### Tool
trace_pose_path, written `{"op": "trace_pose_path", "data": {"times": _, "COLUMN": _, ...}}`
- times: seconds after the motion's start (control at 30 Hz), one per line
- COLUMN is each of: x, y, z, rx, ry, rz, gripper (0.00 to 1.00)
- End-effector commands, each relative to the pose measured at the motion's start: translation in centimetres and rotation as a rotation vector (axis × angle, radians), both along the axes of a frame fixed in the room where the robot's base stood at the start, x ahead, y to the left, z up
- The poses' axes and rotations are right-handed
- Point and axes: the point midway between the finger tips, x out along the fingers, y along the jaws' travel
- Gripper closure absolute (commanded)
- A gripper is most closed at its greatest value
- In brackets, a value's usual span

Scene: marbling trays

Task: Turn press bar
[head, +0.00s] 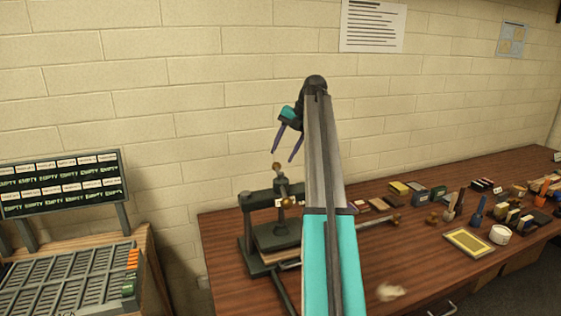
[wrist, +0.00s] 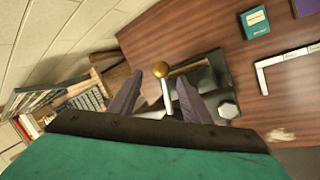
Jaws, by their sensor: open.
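The press (head: 247,228) is a dark green metal frame on the table's left part, partly hidden behind my arm. Its press bar shows a brass ball knob (head: 277,165) at the upper end and another brass knob (head: 287,202) lower down. My gripper (head: 284,157) is open and empty, its purple fingers pointing down just above the upper knob. In the wrist view, a brass ball (wrist: 160,69) appears between the fingertips, with a tan rod (wrist: 190,67) running to the right over the press (wrist: 216,75). I see no contact with the fingers.
The wooden table (head: 222,250) carries several small boxes, brushes and a white round pot (head: 500,234) to the right. A yellow-framed tray (head: 468,243) lies near the front edge. A slotted rack (head: 70,285) and a label board (head: 62,183) stand at left. A block wall is behind.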

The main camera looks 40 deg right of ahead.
Motion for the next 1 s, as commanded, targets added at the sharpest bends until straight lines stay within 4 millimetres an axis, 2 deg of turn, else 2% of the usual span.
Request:
{"op": "trace_pose_path", "data": {"times": 0.4, "x": -2.3, "y": -1.5, "z": 6.2, "rx": 0.001, "ry": 0.002, "rz": 0.002, "gripper": 0.56}}
{"op": "trace_pose_path", "data": {"times": 0.7, "x": -2.9, "y": -1.9, "z": 7.7, "rx": 0.001, "ry": 0.002, "rz": 0.002, "gripper": 0.56}}
{"op": "trace_pose_path", "data": {"times": 1.0, "x": -3.0, "y": -2.0, "z": 7.8, "rx": 0.001, "ry": 0.002, "rz": 0.002, "gripper": 0.56}}
